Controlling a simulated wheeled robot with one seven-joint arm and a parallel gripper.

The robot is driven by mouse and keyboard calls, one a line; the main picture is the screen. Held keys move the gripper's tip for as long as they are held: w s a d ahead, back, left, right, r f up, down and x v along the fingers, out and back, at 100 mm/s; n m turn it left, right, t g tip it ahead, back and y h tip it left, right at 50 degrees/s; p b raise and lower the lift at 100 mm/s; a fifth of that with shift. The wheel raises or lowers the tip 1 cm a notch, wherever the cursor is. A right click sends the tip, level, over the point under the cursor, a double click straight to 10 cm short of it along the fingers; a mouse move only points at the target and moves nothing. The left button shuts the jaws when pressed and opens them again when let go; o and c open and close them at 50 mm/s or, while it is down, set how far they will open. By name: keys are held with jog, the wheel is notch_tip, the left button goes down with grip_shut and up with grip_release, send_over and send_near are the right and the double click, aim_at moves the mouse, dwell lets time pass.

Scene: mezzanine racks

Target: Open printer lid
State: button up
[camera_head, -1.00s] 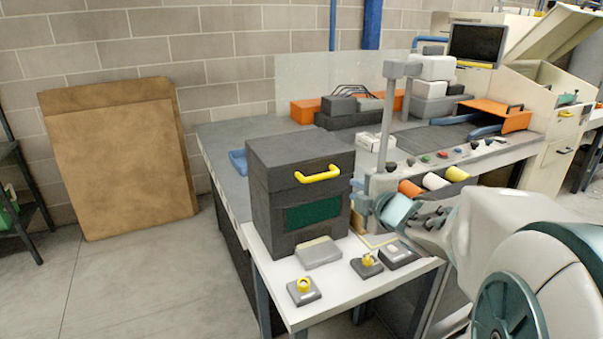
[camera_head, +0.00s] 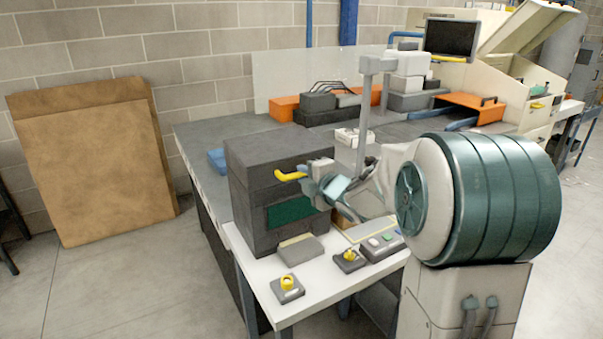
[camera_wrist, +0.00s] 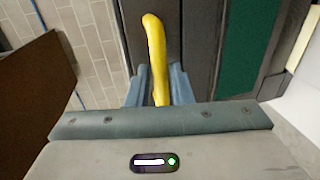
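The printer is a dark grey box (camera_head: 262,210) with a green front panel (camera_head: 289,213), standing on a white side table. Its lid (camera_head: 275,150) lies level and down on the box. A yellow handle (camera_head: 291,176) sticks out from the lid's front. My gripper (camera_head: 313,172) is at the handle, coming from the right. In the wrist view, the yellow handle (camera_wrist: 156,55) runs between the two blue-grey fingers (camera_wrist: 160,85). The fingers look parted, with little space on either side of the handle. I cannot tell whether either touches it.
The white table (camera_head: 318,290) carries a grey block (camera_head: 300,249), yellow-knobbed boxes (camera_head: 288,288) (camera_head: 349,259) and a button box (camera_head: 381,244). A grey post (camera_head: 366,110) stands behind my gripper. Brown boards (camera_head: 90,165) lean on the wall.

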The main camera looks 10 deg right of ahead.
jog(key=shift+x, duration=0.95)
